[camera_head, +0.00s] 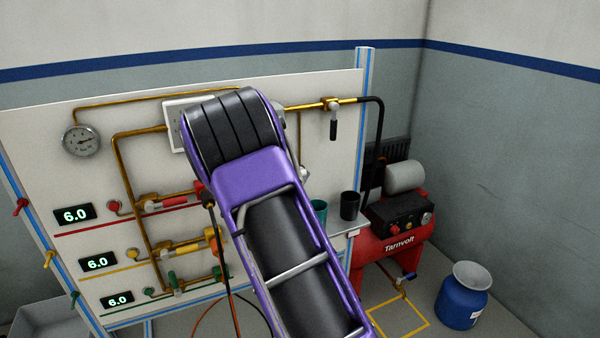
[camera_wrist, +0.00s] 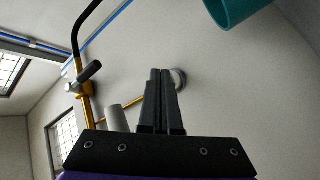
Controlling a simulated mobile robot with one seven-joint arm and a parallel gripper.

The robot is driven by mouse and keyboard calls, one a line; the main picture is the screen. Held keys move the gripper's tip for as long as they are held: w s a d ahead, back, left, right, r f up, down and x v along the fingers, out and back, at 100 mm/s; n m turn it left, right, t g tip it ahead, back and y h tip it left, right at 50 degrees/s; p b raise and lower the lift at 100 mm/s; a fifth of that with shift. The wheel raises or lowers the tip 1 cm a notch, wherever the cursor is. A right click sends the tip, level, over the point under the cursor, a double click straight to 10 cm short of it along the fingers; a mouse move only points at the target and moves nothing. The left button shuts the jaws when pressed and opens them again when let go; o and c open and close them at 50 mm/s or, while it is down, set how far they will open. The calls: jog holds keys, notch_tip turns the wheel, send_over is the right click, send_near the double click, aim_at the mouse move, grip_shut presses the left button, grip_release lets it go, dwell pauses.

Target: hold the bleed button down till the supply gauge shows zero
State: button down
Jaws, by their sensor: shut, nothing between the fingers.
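The round dial gauge (camera_head: 80,140) is at the upper left of the white panel in the head view; its reading is too small to tell. My gripper (camera_wrist: 161,74) is shut and empty, its two dark fingers together and pointing at the panel in the wrist view. A round silver fitting (camera_wrist: 179,79), likely the bleed button, shows just right of the fingertips, partly behind them. I cannot tell whether they touch or whether it is pressed. What seems the same fitting (camera_head: 304,174) shows beside my purple arm in the head view. My arm hides the gripper there.
A brass pipe with a grey-handled valve (camera_head: 333,118) runs along the panel top. A teal cup (camera_wrist: 236,8) is near the gripper's upper right; a dark cup (camera_head: 350,205) stands on a small shelf. A red compressor (camera_head: 395,240) and blue canister (camera_head: 463,300) stand right.

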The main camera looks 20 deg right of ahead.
jog(key=shift+w+f+b, duration=0.1)
jog(key=shift+w+b, duration=0.05)
jog(key=shift+b, duration=0.15)
jog(key=shift+w+b, duration=0.3)
jog(key=shift+w+b, duration=0.35)
jog(key=shift+b, duration=0.05)
dwell(3.5)
jog(key=shift+s, duration=0.1)
dwell(1.4)
jog(key=shift+s+b, duration=0.6)
jog(key=shift+s, duration=0.1)
jog(key=shift+s+d+b, duration=0.1)
jog(key=shift+s+b, duration=0.2)
jog(key=shift+s, duration=2.2)
